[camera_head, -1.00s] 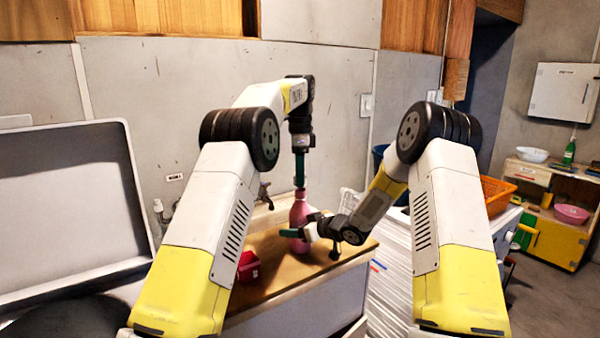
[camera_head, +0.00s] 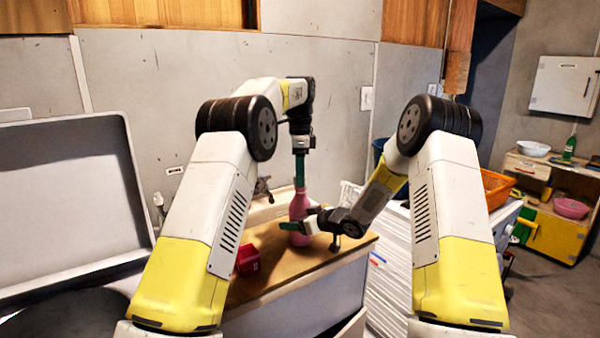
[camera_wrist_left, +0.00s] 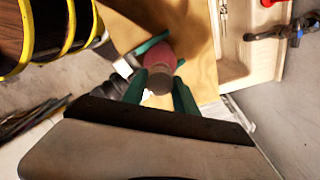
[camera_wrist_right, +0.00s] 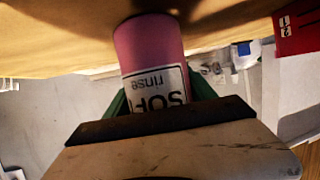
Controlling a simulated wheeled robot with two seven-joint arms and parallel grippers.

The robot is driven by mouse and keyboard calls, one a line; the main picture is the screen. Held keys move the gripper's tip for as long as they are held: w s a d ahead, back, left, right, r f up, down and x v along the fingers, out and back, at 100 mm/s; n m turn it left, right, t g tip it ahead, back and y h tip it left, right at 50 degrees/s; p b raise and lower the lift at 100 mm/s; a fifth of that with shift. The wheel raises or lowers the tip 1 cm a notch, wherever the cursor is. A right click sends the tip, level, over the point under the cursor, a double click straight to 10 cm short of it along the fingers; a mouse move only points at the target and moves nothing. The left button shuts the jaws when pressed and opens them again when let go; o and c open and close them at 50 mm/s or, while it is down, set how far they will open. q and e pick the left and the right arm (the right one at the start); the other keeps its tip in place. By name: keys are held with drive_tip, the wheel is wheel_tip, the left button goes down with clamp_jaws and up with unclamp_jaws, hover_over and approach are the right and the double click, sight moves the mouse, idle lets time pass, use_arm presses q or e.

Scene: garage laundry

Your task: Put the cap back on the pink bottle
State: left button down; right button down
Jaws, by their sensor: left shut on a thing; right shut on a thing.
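The pink bottle (camera_head: 299,207) stands upright on the wooden worktop, and its label shows in the right wrist view (camera_wrist_right: 158,88). My right gripper (camera_head: 293,227) is shut around the bottle's body from the side. My left gripper (camera_head: 299,183) points straight down over the bottle's top. It is shut on the cap (camera_wrist_left: 159,82), a small round dark-topped piece between the green fingertips in the left wrist view. The pink bottle (camera_wrist_left: 158,56) shows right beyond the cap there. The cap is lined up over the neck; I cannot tell whether it is seated or just above.
A small red box (camera_head: 247,259) sits on the worktop (camera_head: 280,272) left of the bottle. A tap (camera_head: 262,188) is behind at the wall. A large open lid (camera_head: 65,200) is at far left.

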use_arm(q)
drive_tip(key=shift+f, duration=0.55)
idle(0.5)
drive_tip(key=m, duration=0.4)
drive_tip(key=shift+w+m, duration=0.1)
drive_tip(key=shift+m, duration=0.3)
drive_tip(key=m, duration=1.1)
drive_tip(key=shift+m, duration=0.4)
drive_tip(key=m, duration=0.4)
drive_tip(key=shift+f, duration=0.15)
drive_tip(key=shift+m, duration=1.1)
